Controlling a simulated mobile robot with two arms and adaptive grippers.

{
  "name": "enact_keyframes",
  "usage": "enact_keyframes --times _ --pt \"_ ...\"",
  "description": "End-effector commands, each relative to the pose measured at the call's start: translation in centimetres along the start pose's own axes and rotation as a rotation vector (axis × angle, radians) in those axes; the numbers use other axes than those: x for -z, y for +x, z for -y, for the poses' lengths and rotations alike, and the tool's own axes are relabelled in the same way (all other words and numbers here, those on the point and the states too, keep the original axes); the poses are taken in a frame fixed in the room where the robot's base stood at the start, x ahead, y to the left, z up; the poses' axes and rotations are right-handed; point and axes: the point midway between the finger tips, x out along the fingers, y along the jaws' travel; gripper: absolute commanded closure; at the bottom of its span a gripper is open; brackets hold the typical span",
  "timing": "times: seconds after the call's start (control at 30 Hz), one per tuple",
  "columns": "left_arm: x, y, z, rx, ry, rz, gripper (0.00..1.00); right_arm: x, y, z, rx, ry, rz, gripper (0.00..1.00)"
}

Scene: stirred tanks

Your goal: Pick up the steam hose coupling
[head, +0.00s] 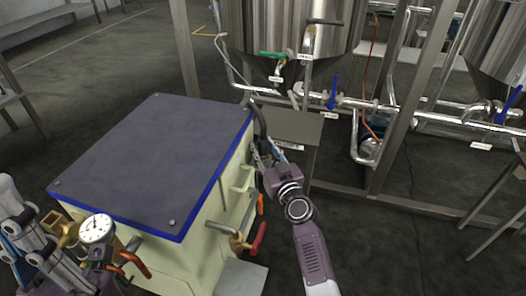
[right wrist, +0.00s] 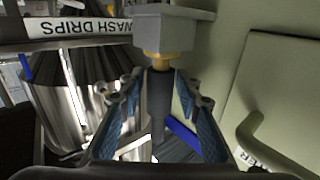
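The steam hose coupling appears as a dark grey cylinder (right wrist: 158,98) with a brass collar, held at a grey block, in the right wrist view. In the head view a dark curved hose piece (head: 259,118) stands by the cabinet's right side, just above my right gripper (head: 266,153). In the right wrist view my right gripper (right wrist: 160,112) has its blue-padded fingers on either side of the cylinder, with gaps showing; it looks open. My left gripper (head: 18,238) is partly in view at the lower left; its fingertips are not clear.
The cream cabinet (head: 205,215) with a blue-edged dark top (head: 150,160) fills the left. A gauge (head: 96,228) and pipes with red handles (head: 259,238) project from it. A grey box (head: 285,128), steel tanks (head: 295,35) and pipework stand behind.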

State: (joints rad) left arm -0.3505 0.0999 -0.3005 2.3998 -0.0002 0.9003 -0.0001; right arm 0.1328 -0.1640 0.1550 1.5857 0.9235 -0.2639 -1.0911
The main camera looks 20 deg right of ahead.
Motion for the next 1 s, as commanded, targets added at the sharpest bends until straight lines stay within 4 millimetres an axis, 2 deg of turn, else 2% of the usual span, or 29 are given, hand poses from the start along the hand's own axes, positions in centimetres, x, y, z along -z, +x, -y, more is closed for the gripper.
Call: enact_keyframes --times 0.17,0.43,0.77,1.0 --pt "0.0 0.0 0.0 0.000 0.000 0.001 1.00 0.0 0.0 0.0 0.000 0.000 0.001 0.71" --pt "0.0 0.0 0.0 0.000 0.000 0.001 1.00 0.0 -0.1 0.0 0.000 -0.001 0.001 1.00" --pt "0.0 0.1 0.0 0.000 0.000 0.001 1.00 0.2 -0.1 -0.1 -0.001 -0.002 0.000 1.00" --pt "0.3 1.5 0.0 0.000 0.000 0.001 1.00 1.7 -0.3 -0.3 0.000 -0.001 -0.002 1.00"
